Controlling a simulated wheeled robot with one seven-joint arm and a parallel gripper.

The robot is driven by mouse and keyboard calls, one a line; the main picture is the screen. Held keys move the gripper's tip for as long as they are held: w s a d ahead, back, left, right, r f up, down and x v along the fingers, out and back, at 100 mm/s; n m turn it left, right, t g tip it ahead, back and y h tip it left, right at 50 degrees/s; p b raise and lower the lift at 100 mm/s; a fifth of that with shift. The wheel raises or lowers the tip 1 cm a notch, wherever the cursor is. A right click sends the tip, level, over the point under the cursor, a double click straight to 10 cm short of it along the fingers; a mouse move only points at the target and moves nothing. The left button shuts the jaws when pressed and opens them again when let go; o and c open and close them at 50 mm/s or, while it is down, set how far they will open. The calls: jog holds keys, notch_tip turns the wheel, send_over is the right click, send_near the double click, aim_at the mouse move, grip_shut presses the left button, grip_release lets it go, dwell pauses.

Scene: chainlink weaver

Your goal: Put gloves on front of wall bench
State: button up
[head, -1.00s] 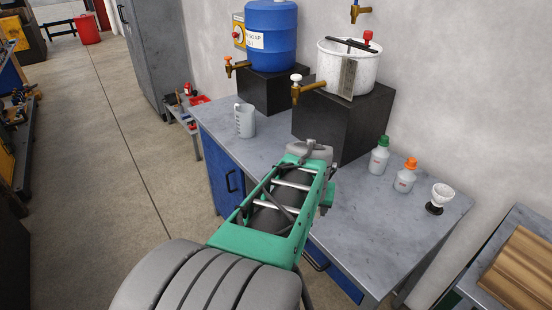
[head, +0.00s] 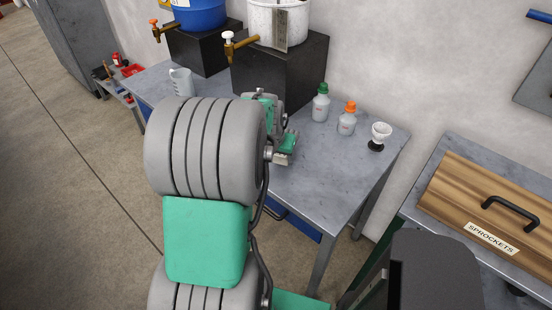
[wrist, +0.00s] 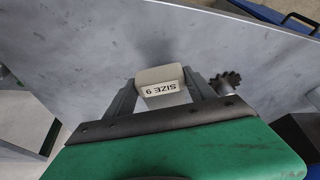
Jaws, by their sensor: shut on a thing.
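A small pale block printed "SIZE 9" (wrist: 160,84), which I take to be the gloves, sits between the fingers of my gripper (wrist: 163,92) in the wrist view. The gripper is shut on it. Behind it in the wrist view is a grey metal surface (wrist: 75,60); I cannot tell whether the block touches it. In the head view the wall bench (head: 335,170) is a grey metal-topped table against the wall.
On the bench stand a green-capped bottle (head: 320,103), an orange-capped bottle (head: 347,120), a white cup-like piece (head: 380,134), a jug (head: 181,82) and black stands (head: 285,72). A wooden box marked "SPROCKETS" (head: 465,205) lies on a table at right. The bench's right front is clear.

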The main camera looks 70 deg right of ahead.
aim_at(277, 163)
jog(key=shift+w+d+f, duration=0.15)
jog(key=shift+f, duration=0.9)
jog(key=shift+w+d+f, duration=0.1)
jog(key=shift+w+f, duration=0.05)
jog(key=shift+f, duration=0.9)
jog(key=o, duration=1.5)
jog(key=shift+c, duration=0.2)
